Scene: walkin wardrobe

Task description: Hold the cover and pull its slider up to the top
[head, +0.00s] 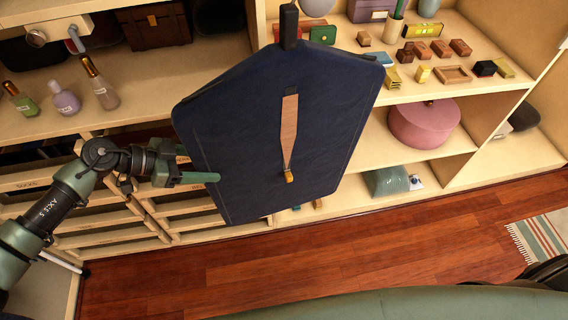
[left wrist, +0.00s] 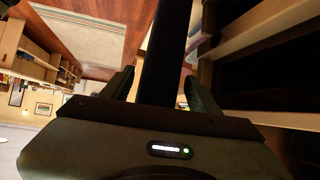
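The cover (head: 225,120) is a dark blue garment bag, hanging slightly tilted in the middle of the head view. A dark hanger piece (head: 289,26) stands at its top. A narrow tan strip (head: 289,118) shows along its front opening. The small gold slider (head: 289,177) is at the lower end of that opening. My left gripper (head: 198,164) is at the cover's left edge, one finger in front and the other partly hidden behind. In the left wrist view the cover (left wrist: 165,50) is a dark band between the open fingers, with small gaps visible. My right gripper is not in view.
Shelves behind hold bottles (head: 66,99), a brown case (head: 154,24), small wooden boxes (head: 420,49) and a pink round box (head: 424,124). Drawers (head: 95,222) are at lower left. The wooden floor (head: 230,270) is clear, with a striped rug (head: 543,238) at right.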

